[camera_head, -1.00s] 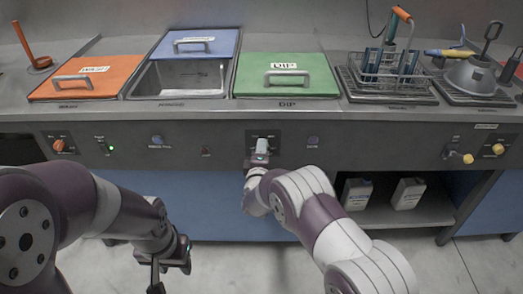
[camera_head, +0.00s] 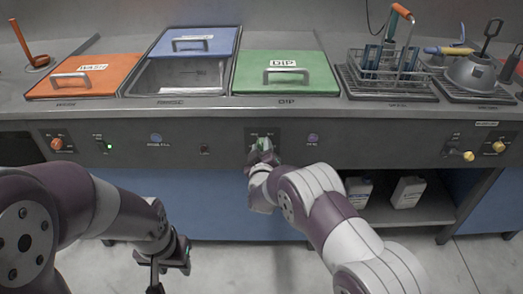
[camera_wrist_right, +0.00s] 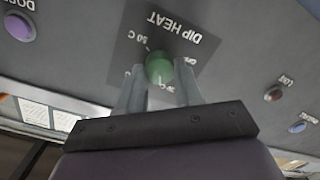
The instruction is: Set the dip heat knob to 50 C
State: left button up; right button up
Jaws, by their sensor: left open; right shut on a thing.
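The dip heat knob (camera_wrist_right: 158,66) is round and green, on a dark plate marked DIP HEAT (camera_wrist_right: 182,28) on the panel front. In the right wrist view the plate reads upside down, with a 50 C mark beside the knob; other marks are partly hidden by the fingers. My right gripper (camera_wrist_right: 160,82) is shut on the knob, one finger on each side. In the head view my right gripper (camera_head: 263,153) covers most of the knob, below the green DIP lid. I cannot read the knob's setting. My left gripper (camera_head: 157,280) is open and empty, low at the left.
The counter holds an orange lid (camera_head: 85,76), a blue lid (camera_head: 195,41) and the green lid (camera_head: 285,75). A wire basket (camera_head: 388,75) stands at the right. The panel has other knobs and buttons, including an orange knob (camera_head: 57,145). White jugs (camera_head: 408,192) stand on the shelf below.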

jog(key=m, duration=0.1)
jog(key=m+b, duration=0.1)
jog(key=m, duration=0.2)
jog(key=shift+d+f+b, duration=0.1)
jog(key=shift+f+b, duration=0.15)
jog(key=shift+b, duration=0.1)
jog(key=shift+d+f+m+t+b, duration=0.15)
jog(key=shift+m+t+b, duration=0.25)
jog(key=shift+m+b, duration=5.15)
jog(key=shift+f+m+t+b, duration=0.1)
jog(key=shift+m+t+b, duration=0.3)
jog(key=shift+m+b, duration=5.15)
jog(key=shift+m+p, duration=1)
jog(key=shift+m, duration=0.1)
jog(key=o, duration=1)
jog(key=shift+o, duration=0.2)
jog(key=shift+r, duration=0.1)
